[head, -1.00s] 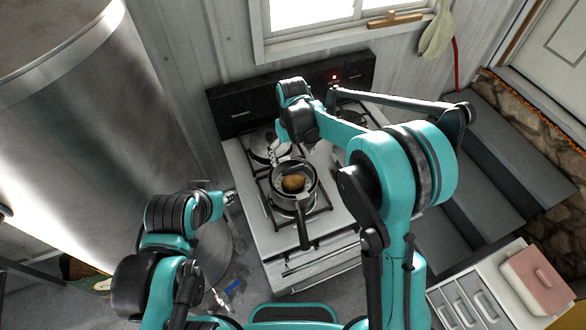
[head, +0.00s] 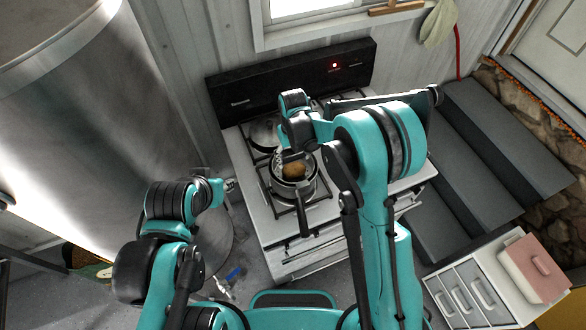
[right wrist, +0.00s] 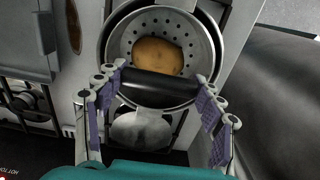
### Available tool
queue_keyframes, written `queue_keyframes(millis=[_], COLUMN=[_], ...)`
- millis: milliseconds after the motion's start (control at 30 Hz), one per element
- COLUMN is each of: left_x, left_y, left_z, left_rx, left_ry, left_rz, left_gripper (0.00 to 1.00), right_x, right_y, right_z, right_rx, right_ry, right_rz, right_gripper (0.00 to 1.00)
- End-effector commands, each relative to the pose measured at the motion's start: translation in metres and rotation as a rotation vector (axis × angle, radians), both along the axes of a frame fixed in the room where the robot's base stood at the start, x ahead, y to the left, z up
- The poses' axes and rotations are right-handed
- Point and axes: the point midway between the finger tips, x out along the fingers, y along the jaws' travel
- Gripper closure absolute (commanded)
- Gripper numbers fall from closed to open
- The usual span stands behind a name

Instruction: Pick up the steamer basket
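The steamer basket (right wrist: 119,42) is a round metal bowl with a perforated bottom, seen in the right wrist view with a brown, potato-like food (right wrist: 158,56) inside. In the head view, it appears seated in a pan (head: 304,222) with a long dark handle on the stove. A thick black bar (right wrist: 160,90), possibly the basket's handle, crosses its near rim. My right gripper (right wrist: 160,82) is open, its two fingers on either side of that bar; contact is unclear. My left gripper (head: 230,185) is low, left of the stove, its fingers too small to judge.
A large metal barrel (head: 70,130) is at left. Grey steps (head: 490,150) and a white drawer unit (head: 470,290) are at right.

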Motion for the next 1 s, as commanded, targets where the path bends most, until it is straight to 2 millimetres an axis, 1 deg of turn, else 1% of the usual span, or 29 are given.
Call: queue_keyframes(millis=[33,100,367,467,700,800,900,1000], left_x=[0.000,0.000,0.000,0.000,0.000,0.000,0.000,0.000], left_y=[0.000,0.000,0.000,0.000,0.000,0.000,0.000,0.000], left_z=[0.000,0.000,0.000,0.000,-0.001,-0.001,-0.001,-0.001], left_rx=[0.000,0.000,0.000,0.000,0.000,0.000,0.000,0.000], left_ry=[0.000,0.000,0.000,0.000,0.000,0.000,0.000,0.000], left_rz=[0.000,0.000,0.000,0.000,0.000,0.000,0.000,0.000], left_gripper=[0.66,0.66,0.66,0.66,0.66,0.66,0.66,0.66], right_x=[0.000,0.000,0.000,0.000,0.000,0.000,0.000,0.000], right_y=[0.000,0.000,0.000,0.000,0.000,0.000,0.000,0.000], right_z=[0.000,0.000,0.003,0.015,0.064,0.082,0.093,0.099], right_rx=[0.000,0.000,0.000,0.000,0.000,0.000,0.000,0.000], right_ry=[0.000,0.000,0.000,0.000,0.000,0.000,0.001,0.001], right_rz=[0.000,0.000,0.000,0.000,0.000,0.000,0.000,-0.001], right_gripper=[0.68,0.85,0.85,0.85,0.85,0.85,0.85,0.85])
